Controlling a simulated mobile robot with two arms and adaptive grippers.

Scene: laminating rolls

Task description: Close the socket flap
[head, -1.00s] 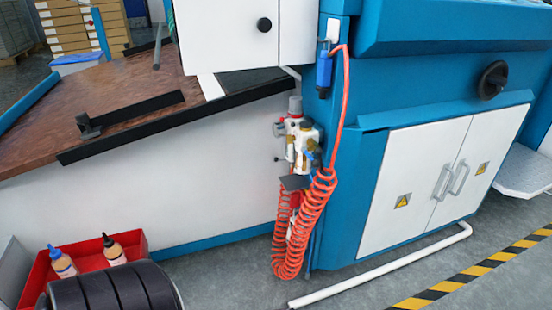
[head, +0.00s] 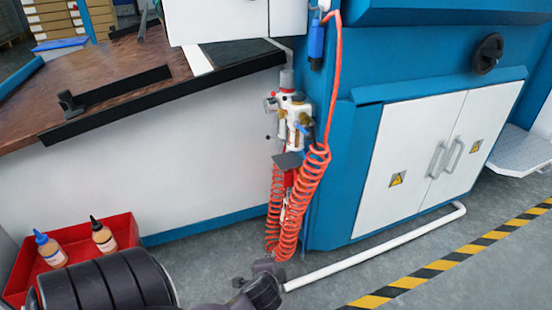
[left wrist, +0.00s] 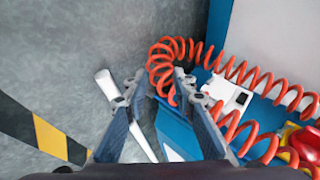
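I cannot make out a socket flap with certainty. A small white fitting (head: 322,5), cut off by the top edge of the head view, sits on the blue machine above a blue handle (head: 317,40). In the left wrist view a white part with a small dark rectangle (left wrist: 237,98) shows beside the red coiled hose; I cannot tell whether it is the socket. My left gripper (head: 264,284) is low, near the hose's lower end. In the left wrist view its fingers (left wrist: 160,88) are apart with nothing held between them. My right gripper is not in view.
The red coiled hose (head: 312,190) hangs below the valve unit (head: 290,108) and crosses near my left fingers. A white pipe (head: 385,250) runs along the floor. A red bin (head: 70,250) with two bottles is at left. Grey floor lies open in front.

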